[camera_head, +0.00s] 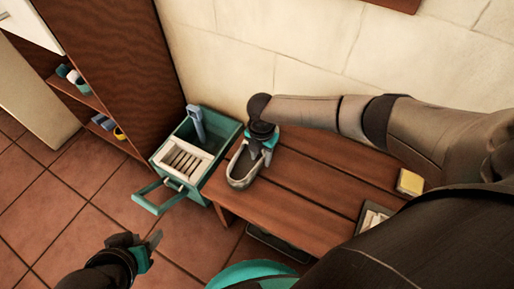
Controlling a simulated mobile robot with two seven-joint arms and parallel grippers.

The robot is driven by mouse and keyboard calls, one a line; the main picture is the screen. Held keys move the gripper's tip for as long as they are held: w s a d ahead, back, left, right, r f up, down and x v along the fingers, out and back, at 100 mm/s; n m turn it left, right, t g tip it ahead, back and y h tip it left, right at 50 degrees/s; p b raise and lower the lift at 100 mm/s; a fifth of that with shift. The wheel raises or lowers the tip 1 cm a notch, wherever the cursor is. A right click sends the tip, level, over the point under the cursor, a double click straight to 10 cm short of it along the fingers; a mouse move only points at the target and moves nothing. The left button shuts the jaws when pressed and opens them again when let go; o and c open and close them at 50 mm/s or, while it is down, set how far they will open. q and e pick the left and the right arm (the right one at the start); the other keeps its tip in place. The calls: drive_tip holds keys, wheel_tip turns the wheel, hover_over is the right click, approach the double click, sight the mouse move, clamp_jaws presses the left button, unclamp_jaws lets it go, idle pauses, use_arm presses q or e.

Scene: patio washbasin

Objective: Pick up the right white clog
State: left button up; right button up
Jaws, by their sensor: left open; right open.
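A pale grey-white clog (243,171) lies on the left end of a wooden bench (310,185), its opening facing up. My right gripper (262,147) is over the clog's far end, pointing down. Its jaws are open, with teal parts close to the clog's rim; whether they touch it I cannot tell. The gripper hides part of that far end. My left gripper (151,247) is open and empty, low over the tiled floor at the lower left, well apart from the clog. Only one clog shows clearly.
A teal box (223,135) with a ribbed white panel and a pulled-out handle frame (150,204) stands left of the bench. A yellow sponge (410,182) and a tray (366,219) sit on the bench's right. A brown shelf (110,75) stands left. The wall is close behind.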

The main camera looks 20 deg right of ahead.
drive_tip(key=shift+f, duration=0.3)
clamp_jaws()
idle(1.4)
